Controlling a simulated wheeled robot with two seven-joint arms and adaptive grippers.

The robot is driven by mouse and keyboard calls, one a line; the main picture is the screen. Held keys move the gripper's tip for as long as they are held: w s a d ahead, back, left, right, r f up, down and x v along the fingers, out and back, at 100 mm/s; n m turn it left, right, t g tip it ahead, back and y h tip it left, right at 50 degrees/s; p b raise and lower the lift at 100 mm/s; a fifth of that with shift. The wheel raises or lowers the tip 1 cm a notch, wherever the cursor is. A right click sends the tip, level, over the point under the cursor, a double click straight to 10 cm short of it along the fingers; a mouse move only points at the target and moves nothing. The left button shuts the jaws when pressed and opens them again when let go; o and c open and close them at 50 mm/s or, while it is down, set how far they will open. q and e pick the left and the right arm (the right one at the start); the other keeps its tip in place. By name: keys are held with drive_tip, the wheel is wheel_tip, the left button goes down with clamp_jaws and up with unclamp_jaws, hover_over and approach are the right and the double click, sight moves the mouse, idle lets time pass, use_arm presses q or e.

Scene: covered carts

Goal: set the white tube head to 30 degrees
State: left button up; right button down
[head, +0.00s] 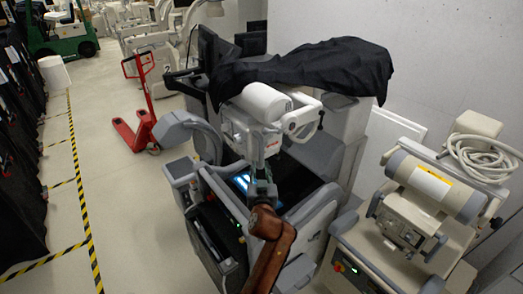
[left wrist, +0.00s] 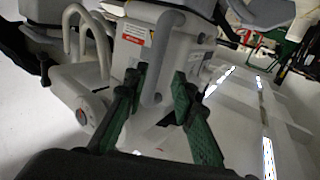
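The white tube head (head: 262,104) sits on the front of a grey mobile X-ray cart, with a black cover draped behind it. In the left wrist view the tube head (left wrist: 135,45) is close, with a grey curved handle (left wrist: 158,85) hanging from it. A round dial with an orange mark (left wrist: 81,116) shows at its left; its reading is too small to tell. My left gripper (head: 264,172) is just below the tube head. In the left wrist view its green-padded fingers (left wrist: 157,82) are apart, with the handle between them; I cannot tell whether they touch it. My right gripper is out of view.
The grey cart (head: 323,203) has a lit screen (head: 241,181) below the tube head. A second, beige machine (head: 410,200) with a coiled cable stands close on the right. A red pallet jack (head: 140,128) is at the back left. The floor at left is clear, with yellow-black tape.

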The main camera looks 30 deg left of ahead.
sight(261, 151)
use_arm(q)
drive_tip(key=shift+t, duration=0.3)
drive_tip(key=w+a, duration=0.1)
drive_tip(key=w, duration=0.1)
drive_tip(key=w+a+r+p, duration=0.1)
drive_tip(key=w, duration=0.2)
drive_tip(key=w+a+r, duration=0.1)
drive_tip(key=w+a, duration=0.1)
drive_tip(key=shift+w+r+p, duration=0.15)
drive_tip(key=shift+p, duration=0.15)
drive_tip(key=shift+d, duration=0.1)
drive_tip(key=shift+c, duration=0.5)
clamp_jaws()
